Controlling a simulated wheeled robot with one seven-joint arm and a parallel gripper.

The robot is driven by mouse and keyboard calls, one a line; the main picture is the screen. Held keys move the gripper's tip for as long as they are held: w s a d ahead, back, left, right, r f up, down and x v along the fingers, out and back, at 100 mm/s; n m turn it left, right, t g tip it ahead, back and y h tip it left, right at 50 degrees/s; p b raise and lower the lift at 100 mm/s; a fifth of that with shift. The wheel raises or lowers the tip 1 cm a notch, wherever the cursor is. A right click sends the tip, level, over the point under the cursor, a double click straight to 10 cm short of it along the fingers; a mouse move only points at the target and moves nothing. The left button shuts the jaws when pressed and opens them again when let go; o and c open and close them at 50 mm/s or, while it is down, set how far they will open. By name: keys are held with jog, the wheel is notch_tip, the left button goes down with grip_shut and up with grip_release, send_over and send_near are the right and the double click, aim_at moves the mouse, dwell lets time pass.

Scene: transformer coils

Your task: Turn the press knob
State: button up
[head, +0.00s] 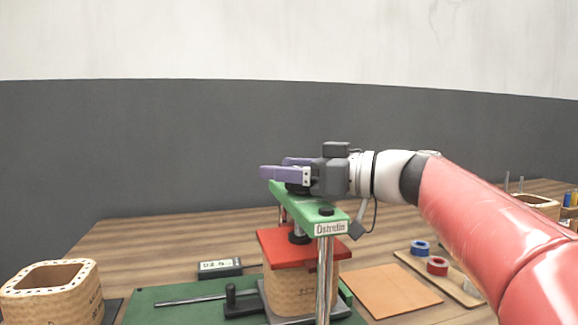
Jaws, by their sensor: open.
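The press stands on a green base (150,302), with a green crossbeam (323,213) on top, a steel post in front and a red plate (290,249) below the beam. A wooden coil block (285,287) sits under the red plate. My gripper (272,168) is above the crossbeam, pointing left, with its purple fingers open. A dark round part (297,188), perhaps the press knob, shows just under the fingers and is mostly hidden by the gripper. I cannot tell whether the fingers touch it.
A wooden coil block (62,300) stands at front left. A small display (220,267) sits behind the base. An orange-brown sheet (388,290) and a board with a blue spool (420,247) and a red spool (437,265) lie to the right. The back left table is clear.

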jog(key=c, duration=1)
jog(key=shift+g, duration=0.3)
jog(key=n+g+y+b, duration=0.1)
jog(key=n+g, duration=0.1)
jog(key=shift+s+f+g, duration=0.1)
jog(key=shift+g, duration=0.2)
jog(key=n+g, duration=0.1)
jog(key=g, duration=0.1)
jog(key=n+g, duration=0.2)
jog(key=n+g+p, duration=0.1)
jog(key=g, duration=0.2)
jog(key=shift+s+n, duration=0.4)
jog(key=n+g, duration=0.1)
jog(key=n+g+h, duration=0.1)
jog(key=g, duration=0.1)
jog(key=n+g, duration=0.1)
jog(key=g, duration=0.1)
jog(key=shift+s+d+h+p, duration=0.15)
jog(key=shift+s+h+p, duration=0.15)
jog(key=shift+p, duration=0.05)
jog(key=shift+s+d+n+g+h, duration=0.1)
jog(key=shift+s+n+g+h, duration=0.05)
jog(key=shift+n+g+h, duration=0.9)
jog(key=shift+s+n+g+h, duration=0.1)
jog(key=shift+n+g+h, duration=0.45)
jog(key=shift+n+g, duration=0.5)
jog(key=shift+s+g+h, duration=0.1)
jog(key=shift+g+h, duration=0.3)
jog(key=shift+g, duration=0.1)
